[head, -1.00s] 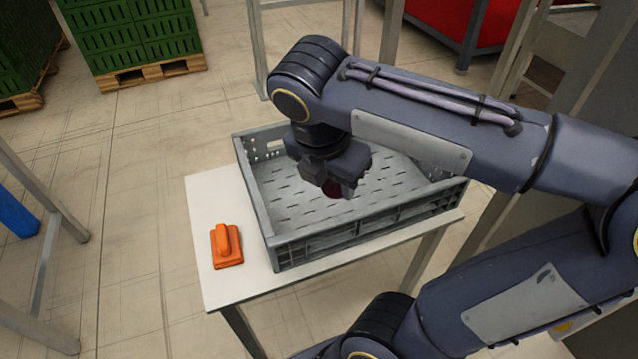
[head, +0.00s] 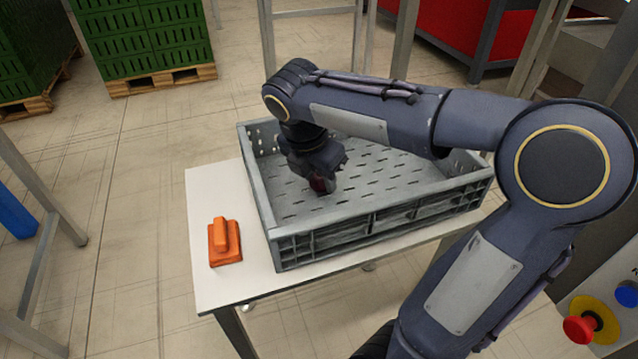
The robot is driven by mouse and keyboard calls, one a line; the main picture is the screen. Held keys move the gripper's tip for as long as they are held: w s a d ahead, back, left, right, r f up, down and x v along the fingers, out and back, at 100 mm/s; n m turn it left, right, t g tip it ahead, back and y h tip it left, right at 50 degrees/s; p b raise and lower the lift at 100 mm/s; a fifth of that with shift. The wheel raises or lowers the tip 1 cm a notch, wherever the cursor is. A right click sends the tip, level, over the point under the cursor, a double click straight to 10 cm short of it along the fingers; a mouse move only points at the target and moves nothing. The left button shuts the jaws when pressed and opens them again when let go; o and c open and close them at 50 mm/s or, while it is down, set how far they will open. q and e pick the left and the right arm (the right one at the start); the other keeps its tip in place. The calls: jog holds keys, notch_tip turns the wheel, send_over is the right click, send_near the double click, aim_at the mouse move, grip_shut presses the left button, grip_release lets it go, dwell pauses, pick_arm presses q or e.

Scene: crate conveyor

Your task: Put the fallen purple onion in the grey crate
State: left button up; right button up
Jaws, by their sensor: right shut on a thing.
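The grey crate (head: 375,232) stands on a small white table, with a slotted floor and low walls. My right gripper (head: 322,186) points down inside the crate's outline, in its left half. It is shut on the purple onion (head: 320,184), which shows as a dark red-purple patch between the fingers. The onion is low, close to the crate floor; I cannot tell whether it touches. The fingers hide much of the onion. My left gripper is out of the picture.
Green crates on pallets (head: 150,45) stand at the back left. A red container (head: 440,28) is at the back. A red stop button (head: 578,329) shows at the lower right.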

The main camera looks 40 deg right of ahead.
jog(key=shift+f, duration=0.15)
jog(key=o, duration=1)
jog(key=shift+c, duration=0.2)
jog(key=p+v, duration=0.6)
jog(key=v, duration=0.6)
